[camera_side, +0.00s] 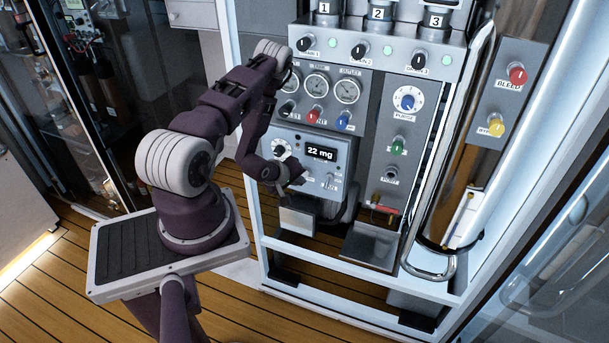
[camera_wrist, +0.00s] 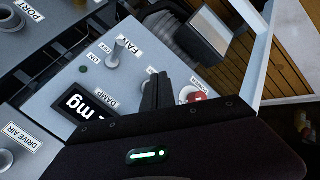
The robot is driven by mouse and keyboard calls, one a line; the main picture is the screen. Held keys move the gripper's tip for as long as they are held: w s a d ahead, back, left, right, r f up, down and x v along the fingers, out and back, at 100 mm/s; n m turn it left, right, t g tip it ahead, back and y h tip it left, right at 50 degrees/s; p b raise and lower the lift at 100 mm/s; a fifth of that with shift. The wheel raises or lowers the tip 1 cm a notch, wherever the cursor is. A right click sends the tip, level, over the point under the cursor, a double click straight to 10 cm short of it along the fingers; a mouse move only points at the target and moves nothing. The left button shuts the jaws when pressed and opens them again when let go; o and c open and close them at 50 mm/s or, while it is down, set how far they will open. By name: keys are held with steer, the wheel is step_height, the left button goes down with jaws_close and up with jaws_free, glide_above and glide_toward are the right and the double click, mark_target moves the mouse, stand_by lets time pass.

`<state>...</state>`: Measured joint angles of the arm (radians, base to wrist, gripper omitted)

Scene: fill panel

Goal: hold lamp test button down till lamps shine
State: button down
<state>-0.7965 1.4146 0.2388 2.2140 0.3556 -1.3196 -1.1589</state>
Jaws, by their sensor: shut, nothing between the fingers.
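My gripper (camera_wrist: 156,78) is shut and empty, its dark fingertips close over the grey control box in the wrist view. In the side view it is at the lower left of the box (camera_side: 345,154), which has a lit "22 mg" display (camera_side: 320,152). A red round control (camera_wrist: 199,97) shows just right of the fingers in the wrist view, partly hidden by my gripper body; its label is not readable. I cannot tell whether it is the lamp test button, or whether the fingertips touch the panel. A toggle (camera_wrist: 116,52) labelled "FAN" stands farther up.
Above the box are gauges (camera_side: 317,85) and coloured knobs (camera_side: 314,115). Higher up, a row has greenish lamps (camera_side: 447,61). A curved metal rail (camera_side: 459,150) runs down the right. A small shelf (camera_side: 370,243) juts out below.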

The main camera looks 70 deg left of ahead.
steer(key=shift+w+a, duration=0.2)
steer(key=shift+w+a, duration=0.3)
steer(key=shift+a, duration=0.1)
stand_by(1.2)
steer(key=s+a+r+m+g+y, duration=0.2)
steer(key=s+a+r+g+y, duration=0.1)
steer(key=s+a+r+g, duration=0.35)
steer(key=w+d+r+m+t+h, duration=0.1)
steer(key=w+d+r+m, duration=0.1)
steer(key=w+d+r, duration=0.3)
steer(key=w+d+r+m+t+h, duration=0.1)
steer(key=w+d+r+t, duration=0.2)
steer(key=r, duration=0.4)
steer(key=w+d+r+m+h, duration=0.1)
steer(key=d+r+m+h, duration=0.3)
steer(key=d+r, duration=1.05)
steer(key=s+d+r+m+h, duration=0.1)
steer(key=s+d+r+m, duration=0.2)
steer(key=s+d+m, duration=0.2)
steer(key=s+d+r+m+h, duration=0.1)
steer(key=s+d+r+m, duration=0.3)
steer(key=s+d, duration=0.7)
steer(key=shift+s+d+r+m, duration=0.15)
steer(key=shift+s+d+m, duration=0.25)
steer(key=shift+s, duration=0.8)
